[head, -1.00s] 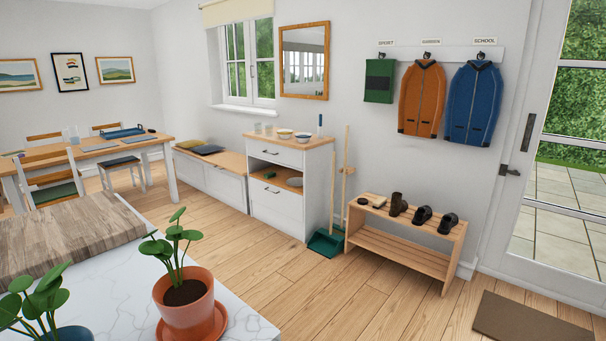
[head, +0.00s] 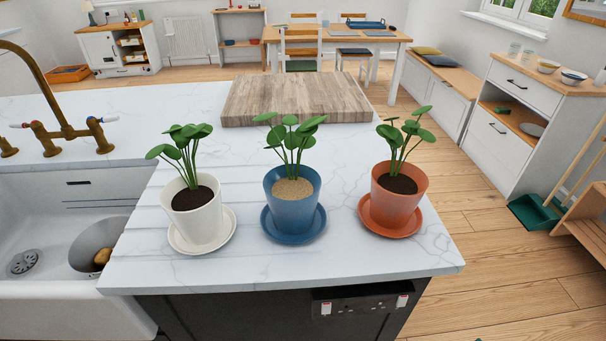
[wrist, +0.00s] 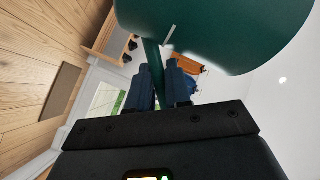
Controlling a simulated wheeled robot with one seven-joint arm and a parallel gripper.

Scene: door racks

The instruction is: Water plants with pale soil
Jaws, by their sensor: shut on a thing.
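Three potted plants stand in a row on the marble counter (head: 340,255), each on a saucer. The blue pot (head: 292,206) in the middle has pale, sandy soil (head: 293,187). The white pot (head: 196,217) on the left and the terracotta pot (head: 397,203) on the right have dark brown soil. In the wrist view, my gripper (wrist: 159,82) is shut on the narrow handle of a dark green vessel (wrist: 225,30), which looks like a watering can. Its spout is not visible. The gripper is not seen in the head view, so its distance from the pots cannot be told.
A wooden board (head: 295,98) lies behind the plants. A sink (head: 50,230) with a brass tap (head: 62,100) is at the left. A white cabinet (head: 505,130) and a shoe rack (head: 590,215) stand at the right, with open wood floor between counter and cabinet.

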